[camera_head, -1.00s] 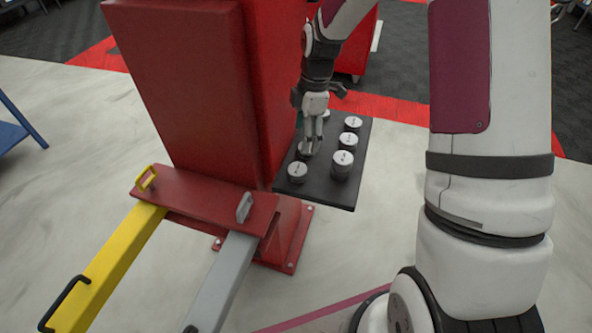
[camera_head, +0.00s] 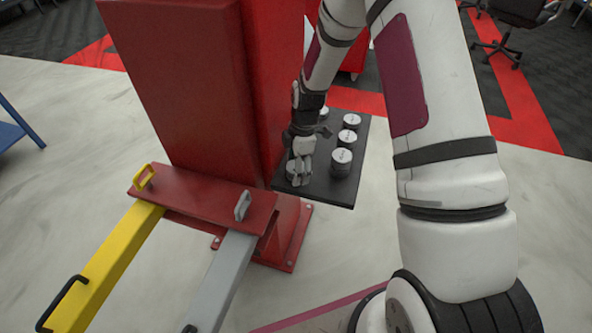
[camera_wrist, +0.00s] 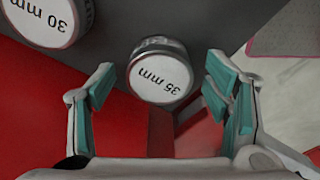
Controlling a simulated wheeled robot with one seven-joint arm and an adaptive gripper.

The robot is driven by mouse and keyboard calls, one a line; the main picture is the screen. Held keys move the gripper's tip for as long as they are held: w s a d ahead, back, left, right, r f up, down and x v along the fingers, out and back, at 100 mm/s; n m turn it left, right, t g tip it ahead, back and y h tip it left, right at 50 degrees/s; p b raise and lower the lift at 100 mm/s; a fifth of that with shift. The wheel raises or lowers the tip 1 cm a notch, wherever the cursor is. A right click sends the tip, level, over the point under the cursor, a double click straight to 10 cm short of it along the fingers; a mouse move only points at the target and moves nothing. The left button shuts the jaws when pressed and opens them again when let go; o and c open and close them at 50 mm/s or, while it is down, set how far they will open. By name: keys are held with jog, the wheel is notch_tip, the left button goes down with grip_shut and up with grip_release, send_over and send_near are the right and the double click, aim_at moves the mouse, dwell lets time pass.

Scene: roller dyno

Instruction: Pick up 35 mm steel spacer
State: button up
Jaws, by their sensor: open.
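The 35 mm steel spacer (camera_wrist: 161,78) is a short round metal cylinder with "35 mm" on its pale top. In the wrist view it sits between and just beyond the fingertips of my gripper (camera_wrist: 165,90), with a visible gap on each side. My gripper is open, with teal pads on the fingers. In the head view my gripper (camera_head: 299,170) is over the near left corner of the dark tray (camera_head: 318,189). The spacer there is mostly hidden behind the fingers.
A 30 mm spacer (camera_wrist: 45,18) stands close to the left in the wrist view. Other spacers stand on the tray, including one (camera_head: 341,160) right of my gripper. A red column (camera_head: 190,90) rises left of the tray. Yellow (camera_head: 105,260) and grey (camera_head: 222,285) arms extend in front.

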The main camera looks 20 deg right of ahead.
jog(key=shift+f, duration=0.2)
jog(key=c, duration=1.5)
jog(key=shift+o, duration=0.2)
jog(key=shift+r, duration=0.15)
